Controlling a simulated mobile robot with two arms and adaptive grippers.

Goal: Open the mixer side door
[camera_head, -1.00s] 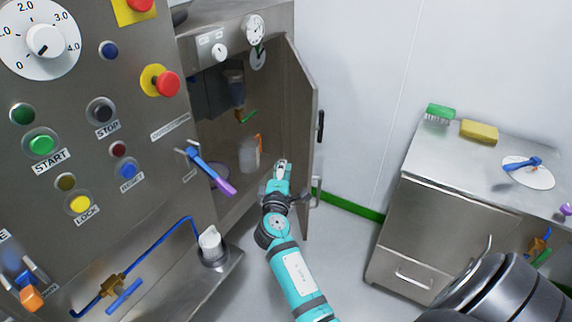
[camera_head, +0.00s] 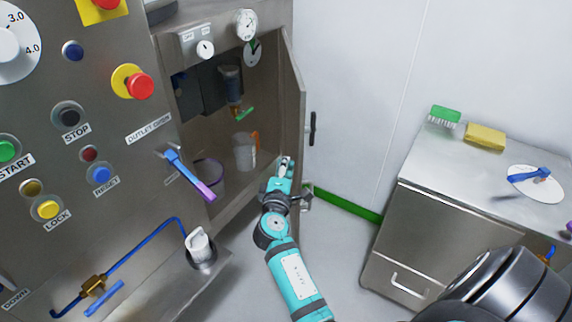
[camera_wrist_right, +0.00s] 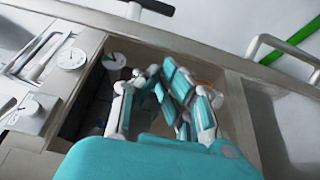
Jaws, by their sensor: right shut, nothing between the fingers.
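The mixer side door (camera_head: 292,110) is a grey metal panel on the right of the mixer cabinet (camera_head: 222,22) in the head view. It stands open, seen nearly edge-on, and the cabinet interior shows. A black handle (camera_head: 312,128) is on its outer side. My right gripper (camera_head: 286,165) is shut and empty, at the lower part of the opening beside the door's inner side. I cannot tell whether it touches the door. In the right wrist view its fingers (camera_wrist_right: 166,78) are over the opening. My left gripper is not in view.
Inside the cabinet are a clear container (camera_head: 245,152) and gauges above. A blue-purple lever (camera_head: 190,175) sticks out left of the opening. A steel bench (camera_head: 470,165) with a green brush (camera_head: 445,115) and yellow sponge (camera_head: 485,137) stands right. Floor between is clear.

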